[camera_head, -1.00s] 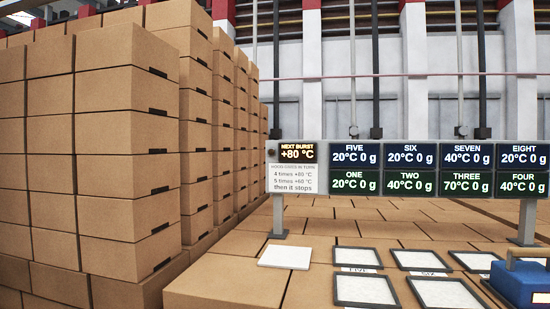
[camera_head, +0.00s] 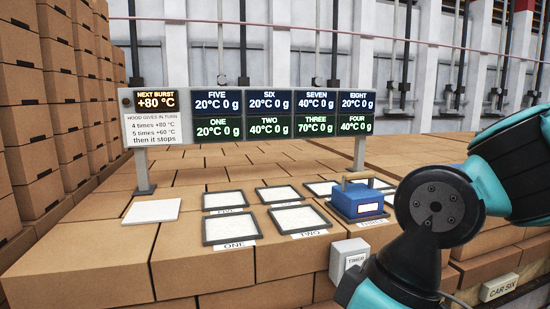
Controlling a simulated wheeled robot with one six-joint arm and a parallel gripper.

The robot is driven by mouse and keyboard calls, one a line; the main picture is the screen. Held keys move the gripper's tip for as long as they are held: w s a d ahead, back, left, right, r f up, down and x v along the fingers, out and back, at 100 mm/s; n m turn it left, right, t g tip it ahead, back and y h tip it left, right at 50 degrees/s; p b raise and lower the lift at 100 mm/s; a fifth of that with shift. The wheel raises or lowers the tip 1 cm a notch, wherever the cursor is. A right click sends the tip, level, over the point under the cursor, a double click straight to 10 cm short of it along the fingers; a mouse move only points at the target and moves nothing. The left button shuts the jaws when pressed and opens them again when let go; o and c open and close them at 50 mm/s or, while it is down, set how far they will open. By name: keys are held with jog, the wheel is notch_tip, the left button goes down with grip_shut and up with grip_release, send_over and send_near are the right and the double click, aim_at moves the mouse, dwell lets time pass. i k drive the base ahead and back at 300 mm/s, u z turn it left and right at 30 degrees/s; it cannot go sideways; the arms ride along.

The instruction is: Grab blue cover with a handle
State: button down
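The blue cover (camera_head: 357,203) stands upright on the brown box surface, right of the middle in the head view. My teal and dark grey arm rises at the right, close to the cover in the picture. My gripper is not in view.
Framed white pads, including ONE (camera_head: 229,229), lie left of and behind the cover. A plain white plate (camera_head: 152,210) lies farther left. A display board (camera_head: 250,115) on posts stands behind. Stacked boxes (camera_head: 60,100) rise at left.

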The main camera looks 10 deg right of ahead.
aim_at(356, 201)
jog(key=z, duration=0.05)
jog(key=k, duration=0.65)
jog(key=z, duration=0.6)
jog(key=i, duration=0.6)
jog(key=z, duration=0.8)
jog(key=i, duration=0.85)
jog(key=u, duration=0.75)
jog(key=i, duration=0.75)
jog(key=u, duration=0.75)
